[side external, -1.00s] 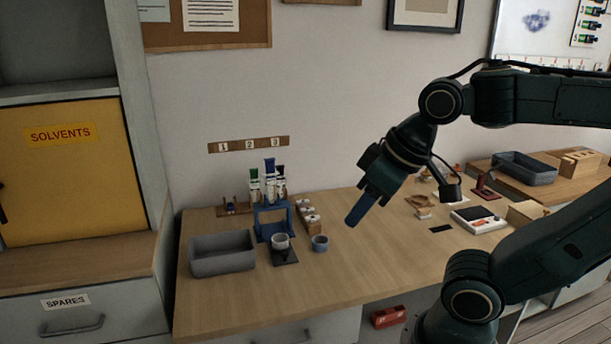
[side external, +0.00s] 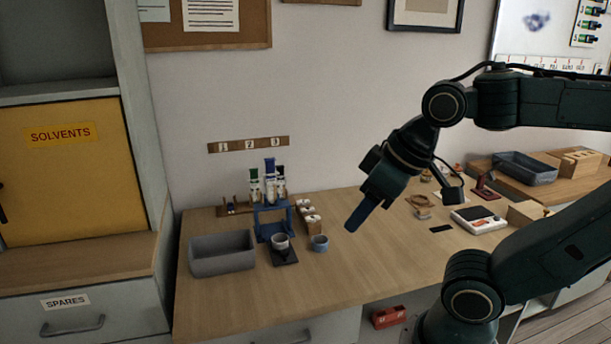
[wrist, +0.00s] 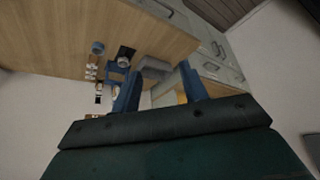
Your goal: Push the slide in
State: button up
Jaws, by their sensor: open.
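The stand (wrist: 117,68), plate (wrist: 126,52) and cup (wrist: 124,61) also show in the wrist view. My gripper (side external: 357,218) is in the air to the right of the stand, apart from it. In the wrist view my gripper (wrist: 160,76) has its two blue fingers spread with nothing held between them.
A grey bin (side external: 222,254) stands left of the plate. A small blue-grey cup (side external: 320,243) and a rack of white-topped jars (side external: 308,215) stand to its right. A scale-like device (side external: 478,219) sits farther right. The bench front is clear.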

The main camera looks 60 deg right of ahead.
jog(key=w+d+m+g, duration=0.1)
jog(key=w+d+g, duration=0.15)
jog(key=w, duration=0.55)
jog(key=m+g, duration=0.3)
jog(key=m, duration=0.1)
send_over(285, 251)
notch_tip(285, 251, down, 14)
jog(key=f, duration=0.1)
jog(key=shift+r, duration=0.25)
jog(key=shift+n, duration=0.3)
notch_tip(285, 251, down, 14)
jog(key=shift+r, duration=0.1)
grip_shut()
